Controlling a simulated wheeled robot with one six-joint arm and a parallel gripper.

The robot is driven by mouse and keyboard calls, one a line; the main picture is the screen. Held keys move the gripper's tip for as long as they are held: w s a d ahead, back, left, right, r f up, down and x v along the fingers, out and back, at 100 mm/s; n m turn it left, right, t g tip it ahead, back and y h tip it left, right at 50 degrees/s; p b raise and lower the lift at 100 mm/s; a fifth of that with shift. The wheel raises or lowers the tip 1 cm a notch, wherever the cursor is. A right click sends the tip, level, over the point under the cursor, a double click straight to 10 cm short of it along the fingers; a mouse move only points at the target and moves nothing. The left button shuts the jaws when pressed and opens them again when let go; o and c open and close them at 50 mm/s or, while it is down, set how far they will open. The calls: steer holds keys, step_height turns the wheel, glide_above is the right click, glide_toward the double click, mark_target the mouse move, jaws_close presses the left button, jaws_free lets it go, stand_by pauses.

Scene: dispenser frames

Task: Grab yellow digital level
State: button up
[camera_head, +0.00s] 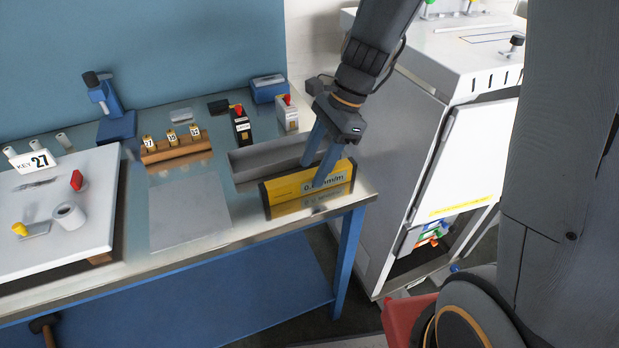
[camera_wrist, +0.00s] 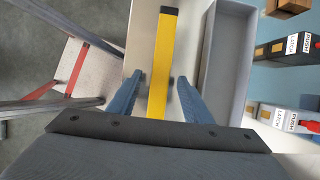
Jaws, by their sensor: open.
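In the wrist view the level (camera_wrist: 162,65) is a narrow yellow bar seen from above. My gripper (camera_head: 322,172) is open over the level's right part. In the wrist view its two blue fingers (camera_wrist: 159,82) stand on either side of the bar, with a visible gap on both sides. Whether the fingertips reach below its top edge is hard to tell.
A grey open tray (camera_head: 243,161) lies right behind the level, close to one finger. A wooden block with numbered tags (camera_head: 177,150) and two latch boxes (camera_head: 241,124) stand farther back. The table's right edge is near; a white cabinet (camera_head: 407,150) stands beyond it.

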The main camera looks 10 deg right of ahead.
mark_target(310, 173)
steer(key=shift+p+x, duration=0.3)
steer(key=shift+x, duration=1.4)
jaws_close()
